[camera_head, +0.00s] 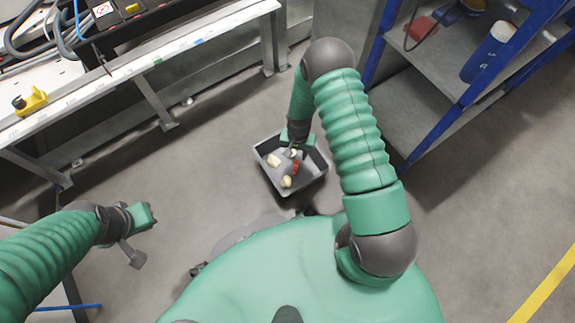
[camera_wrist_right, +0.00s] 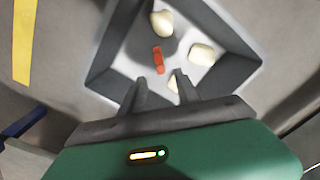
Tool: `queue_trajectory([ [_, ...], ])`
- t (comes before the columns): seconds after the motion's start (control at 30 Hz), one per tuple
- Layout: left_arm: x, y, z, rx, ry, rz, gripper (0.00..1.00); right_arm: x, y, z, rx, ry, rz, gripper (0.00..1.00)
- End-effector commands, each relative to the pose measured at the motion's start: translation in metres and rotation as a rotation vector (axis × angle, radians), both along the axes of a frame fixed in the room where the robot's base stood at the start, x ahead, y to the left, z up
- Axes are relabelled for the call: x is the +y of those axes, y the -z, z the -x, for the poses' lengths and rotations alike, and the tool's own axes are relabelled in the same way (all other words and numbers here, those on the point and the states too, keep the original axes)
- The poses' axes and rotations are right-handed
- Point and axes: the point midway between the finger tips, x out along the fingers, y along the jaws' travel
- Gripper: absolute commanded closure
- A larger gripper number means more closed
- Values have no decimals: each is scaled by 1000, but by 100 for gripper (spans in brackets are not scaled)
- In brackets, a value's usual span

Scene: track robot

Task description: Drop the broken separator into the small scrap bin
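A small grey bin (camera_head: 309,182) stands on the floor below my right arm; its walls also show in the right wrist view (camera_wrist_right: 107,62). Inside lie an orange-red piece (camera_wrist_right: 157,60), also visible in the head view (camera_head: 295,168), and several cream pieces (camera_wrist_right: 201,54). I cannot tell for certain which piece is the broken separator. My right gripper (camera_wrist_right: 161,88) points down over the bin, its fingers apart with nothing clearly held. A cream piece (camera_wrist_right: 173,84) shows partly behind a finger. My left gripper (camera_head: 137,240) is away from the bin, at lower left; its opening is unclear.
A workbench (camera_head: 150,68) with cables and a black case (camera_head: 120,22) runs along the upper left. A blue-framed shelf (camera_head: 430,100) stands at right. Bare floor surrounds the bin; a yellow line (camera_head: 545,285) crosses the lower right.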

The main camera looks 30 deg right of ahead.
Motion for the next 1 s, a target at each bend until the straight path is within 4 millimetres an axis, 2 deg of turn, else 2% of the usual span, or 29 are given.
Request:
queue_trajectory([
  [0.07, 0, -3, 0, 0, 0, 0, 100, 0, -4, 0, 0, 0, 0, 61],
  [0.17, 0, -15, 0, 0, 0, 0, 100, 0, -20, -1, -2, 0, 1, 61],
  [0.5, 0, -78, 0, 0, 0, 0, 100, -1, -120, -1, -2, 1, 1, 61],
  [0.63, 0, -93, 0, 0, 0, 0, 100, -1, -149, -1, 0, -1, 0, 61],
  [0.8, 0, -101, 0, 0, 0, 0, 100, -1, -166, 0, 1, 1, -1, 61],
  [1.0, 0, -100, 0, 0, 0, 0, 100, -1, -167, 0, 1, 0, 0, 61],
])
